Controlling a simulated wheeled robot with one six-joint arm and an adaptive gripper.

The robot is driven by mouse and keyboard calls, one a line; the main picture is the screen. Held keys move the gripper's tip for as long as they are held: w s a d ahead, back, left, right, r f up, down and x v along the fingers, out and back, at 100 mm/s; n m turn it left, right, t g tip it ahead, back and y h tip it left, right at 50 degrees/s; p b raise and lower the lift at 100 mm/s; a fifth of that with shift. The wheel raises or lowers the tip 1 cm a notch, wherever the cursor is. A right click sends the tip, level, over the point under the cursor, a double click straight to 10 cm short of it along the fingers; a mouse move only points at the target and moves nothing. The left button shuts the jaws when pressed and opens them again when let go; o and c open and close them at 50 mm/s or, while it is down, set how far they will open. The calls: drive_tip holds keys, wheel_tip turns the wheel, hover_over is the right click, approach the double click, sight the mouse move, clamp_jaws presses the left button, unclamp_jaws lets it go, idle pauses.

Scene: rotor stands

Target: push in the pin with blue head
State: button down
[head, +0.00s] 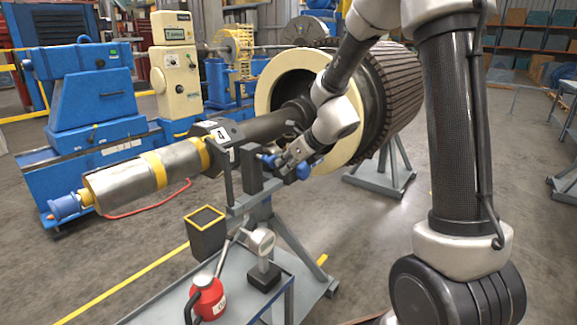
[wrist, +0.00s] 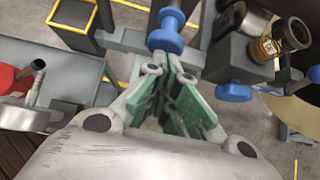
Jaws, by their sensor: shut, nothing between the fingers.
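In the wrist view a blue head (wrist: 165,42), which looks like the pin's, stands just beyond my fingertips, beside a dark grey bracket. The rest of the pin is hidden. The head view shows a small blue head (head: 268,161) at the stand, just left of my gripper. My gripper (wrist: 168,72) is shut and empty, its green-padded fingers pointing toward the blue head. I cannot tell whether they touch it. In the head view my gripper (head: 282,163) is beside the rotor stand (head: 252,172), under the shaft.
A second blue knob (wrist: 233,92) sits on a grey block right of my fingers. The steel shaft (head: 125,187) passes above the stand.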

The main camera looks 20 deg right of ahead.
sight(269, 160)
drive_tip(key=w+a, duration=0.2)
drive_tip(key=w, duration=0.1)
drive_tip(key=shift+a+r, duration=0.1)
drive_tip(key=shift+a, duration=0.05)
drive_tip(key=shift+w, duration=0.1)
idle(0.4)
